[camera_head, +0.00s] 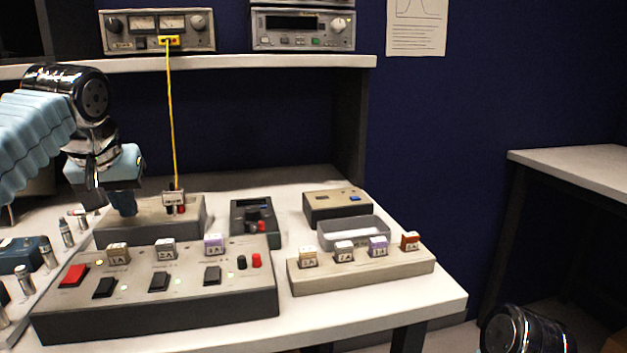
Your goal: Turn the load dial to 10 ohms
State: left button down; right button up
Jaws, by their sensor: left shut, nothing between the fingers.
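My left gripper (124,205) comes down from the left and is shut, its dark fingertips at the left part of the top of a grey box (188,221) on the bench. A yellow cable ends in a plug block (174,198) at this box's right side. No load dial can be made out; the gripper covers the part of the box where its fingertips are, and I cannot tell whether they touch anything. No ohm markings are readable. A part of my right arm shows at the bottom right, but its gripper is out of the picture.
In front is a switch panel (150,312) with a red switch, black rockers and labelled blocks. To its right are a fuse-like block holder (362,275), a grey tray (353,232), a handheld meter (254,222) and a small box (337,205). Instruments stand on the shelf (240,63) above.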

pick_arm(q)
jog(key=shift+a+r+p, duration=0.1)
jog(key=shift+a+p, duration=0.1)
jog(key=shift+p, duration=0.1)
dwell(0.5)
jog(key=shift+s+a+p, duration=0.2)
jog(key=shift+a+p, duration=0.15)
jog(key=shift+s+a+p, duration=0.1)
jog(key=shift+a+p, duration=0.35)
jog(key=shift+a, duration=0.25)
jog(key=shift+s, duration=0.1)
jog(key=shift+s, duration=0.25)
notch_tip(320, 180, up, 6)
jog(key=shift+f, duration=0.1)
dwell(0.6)
